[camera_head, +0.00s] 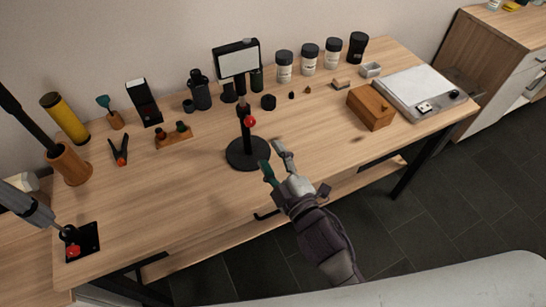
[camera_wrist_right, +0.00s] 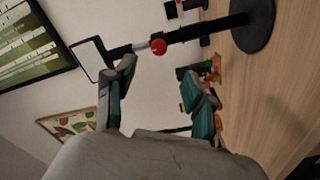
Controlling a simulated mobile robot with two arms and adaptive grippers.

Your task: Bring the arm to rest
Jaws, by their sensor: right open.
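My right gripper (camera_head: 276,161) is open and empty in the head view, in front of the table's front edge region and just right of the black stand. Its fingers also show in the right wrist view (camera_wrist_right: 162,98), apart with nothing between them. The black stand (camera_head: 247,153) with a round base, a red knob (camera_head: 250,121) and a white-faced screen (camera_head: 237,61) stands upright on the wooden table (camera_head: 200,205). The stand's pole also shows in the right wrist view (camera_wrist_right: 205,30). My left gripper is not clearly seen.
A wooden box (camera_head: 371,107) and a white-topped device (camera_head: 418,90) stand at the right. Several dark-lidded jars (camera_head: 310,58) line the back. A black plate with a red knob (camera_head: 83,243) is at the front left. The front middle of the table is clear.

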